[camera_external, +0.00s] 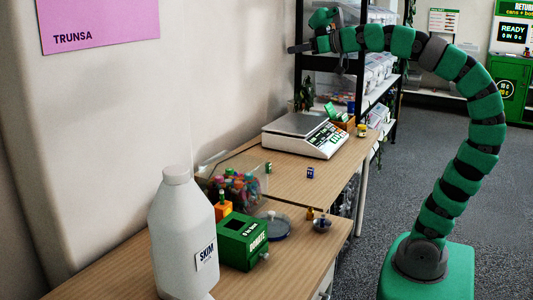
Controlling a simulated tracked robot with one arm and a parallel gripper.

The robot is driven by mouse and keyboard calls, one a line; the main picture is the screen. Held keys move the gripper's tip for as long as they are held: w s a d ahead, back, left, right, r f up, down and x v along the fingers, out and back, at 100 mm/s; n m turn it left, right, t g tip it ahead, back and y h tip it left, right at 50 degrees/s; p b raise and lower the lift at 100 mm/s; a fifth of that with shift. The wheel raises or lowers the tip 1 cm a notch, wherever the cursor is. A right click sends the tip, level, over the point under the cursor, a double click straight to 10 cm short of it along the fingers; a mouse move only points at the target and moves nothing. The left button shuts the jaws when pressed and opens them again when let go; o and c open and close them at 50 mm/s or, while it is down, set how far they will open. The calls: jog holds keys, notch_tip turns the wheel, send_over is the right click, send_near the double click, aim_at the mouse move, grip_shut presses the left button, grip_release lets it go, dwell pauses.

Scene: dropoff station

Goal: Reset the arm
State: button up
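My green segmented arm rises from its green base at the lower right and arches over to the left. My gripper (300,48) is at the upper middle, high above the far end of the wooden counter (300,204), pointing left toward the wall. It is small and dark in this view, and I cannot tell whether its fingers are apart. I see nothing clearly held in it. The arm touches nothing that I can make out.
A white SKIM bottle (180,235), a green DONATE box (242,240), a tub of colourful items (236,190) and a white scale (306,134) stand along the counter. A stocked shelf (385,90) stands behind my gripper. The grey floor (425,150) is open.

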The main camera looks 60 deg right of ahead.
jog(key=shift+r, duration=0.1)
notch_tip(320, 180, up, 10)
jog(key=p, duration=1)
jog(key=shift+r+p, duration=0.15)
jog(key=shift+p, duration=0.15)
